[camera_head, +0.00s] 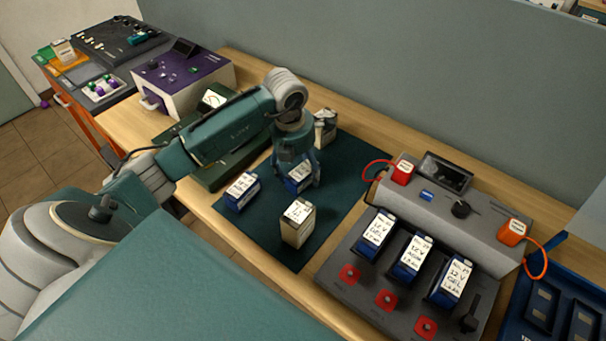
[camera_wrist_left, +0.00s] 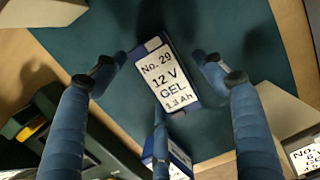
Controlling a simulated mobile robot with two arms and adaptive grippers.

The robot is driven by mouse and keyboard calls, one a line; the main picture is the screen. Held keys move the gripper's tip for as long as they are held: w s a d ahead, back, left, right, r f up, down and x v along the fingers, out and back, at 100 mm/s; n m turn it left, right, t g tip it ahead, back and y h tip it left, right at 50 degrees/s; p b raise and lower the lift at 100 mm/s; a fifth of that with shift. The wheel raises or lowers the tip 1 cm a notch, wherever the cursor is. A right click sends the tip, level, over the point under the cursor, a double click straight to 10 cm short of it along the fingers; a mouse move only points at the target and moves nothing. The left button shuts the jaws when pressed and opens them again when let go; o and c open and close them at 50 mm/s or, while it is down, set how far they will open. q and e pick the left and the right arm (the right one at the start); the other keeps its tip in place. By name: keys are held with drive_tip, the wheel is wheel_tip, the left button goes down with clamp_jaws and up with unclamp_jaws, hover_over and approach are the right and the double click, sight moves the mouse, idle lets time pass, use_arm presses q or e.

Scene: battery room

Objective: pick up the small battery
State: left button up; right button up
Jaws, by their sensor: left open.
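A blue battery with a white label (camera_head: 299,175) lies on the dark green mat (camera_head: 345,172). My right gripper is not in view.
Beige batteries stand in front (camera_head: 297,225) and behind (camera_head: 325,127) the gripper. A green case (camera_head: 225,165) and purple box (camera_head: 180,80) are left. The mat's right part is clear.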

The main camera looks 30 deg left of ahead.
use_arm(q)
drive_tip(key=shift+c, duration=0.5)
drive_tip(key=c, duration=1.7)
drive_tip(key=shift+w, duration=0.1)
clamp_jaws()
drive_tip(key=shift+r, duration=0.1)
